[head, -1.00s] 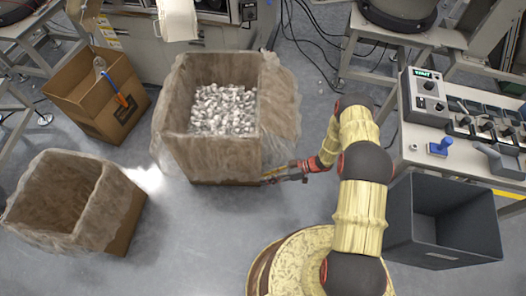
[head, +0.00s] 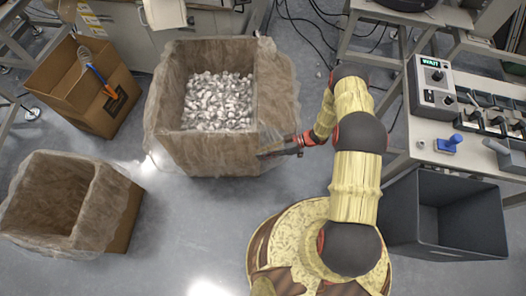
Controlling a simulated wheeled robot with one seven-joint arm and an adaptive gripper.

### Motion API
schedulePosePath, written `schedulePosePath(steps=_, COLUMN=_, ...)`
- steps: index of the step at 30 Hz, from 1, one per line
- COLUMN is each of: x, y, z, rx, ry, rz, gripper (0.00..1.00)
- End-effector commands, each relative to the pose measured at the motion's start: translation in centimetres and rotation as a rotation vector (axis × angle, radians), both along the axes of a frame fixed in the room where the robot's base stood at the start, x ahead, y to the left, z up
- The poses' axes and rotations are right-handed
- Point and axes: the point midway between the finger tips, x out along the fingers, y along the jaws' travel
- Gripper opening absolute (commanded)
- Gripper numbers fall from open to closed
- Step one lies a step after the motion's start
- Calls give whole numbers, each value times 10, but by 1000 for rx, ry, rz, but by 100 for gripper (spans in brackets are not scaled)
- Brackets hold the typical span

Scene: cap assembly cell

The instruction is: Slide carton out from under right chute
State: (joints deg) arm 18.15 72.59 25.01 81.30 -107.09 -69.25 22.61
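A large brown carton (head: 205,155), lined with clear plastic film, stands on the floor at upper centre in the head view. It holds many small silvery-white caps (head: 218,100). A pale chute end (head: 165,14) shows at the top edge, behind and left of the carton's opening; which chute this is cannot be told. My gripper (head: 275,152) is at the carton's near right corner, below its rim, with its dark fingers against or just in front of the wall. Whether the fingers are closed on the wall or film is too small to tell.
An empty film-lined carton (head: 120,215) stands at lower left. Another carton (head: 95,112) with an orange-and-blue tool is at upper left. A dark open bin (head: 425,240) stands at right, beside the worktable (head: 425,145) with its control box. Floor before the full carton is clear.

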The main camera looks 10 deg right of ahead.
Motion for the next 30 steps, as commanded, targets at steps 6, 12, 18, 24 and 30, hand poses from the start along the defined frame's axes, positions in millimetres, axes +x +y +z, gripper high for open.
schedulePosePath(steps=6, x=-1, y=24, z=-11, rx=1, ry=3, rz=4, gripper=24)
schedulePosePath(steps=12, x=0, y=57, z=-25, rx=0, ry=1, rz=5, gripper=24)
schedulePosePath(steps=18, x=1, y=87, z=-36, rx=1, ry=1, rz=4, gripper=24)
schedulePosePath(steps=24, x=2, y=105, z=-42, rx=0, ry=0, rz=2, gripper=24)
schedulePosePath(steps=30, x=3, y=111, z=-43, rx=0, ry=0, rz=0, gripper=24)
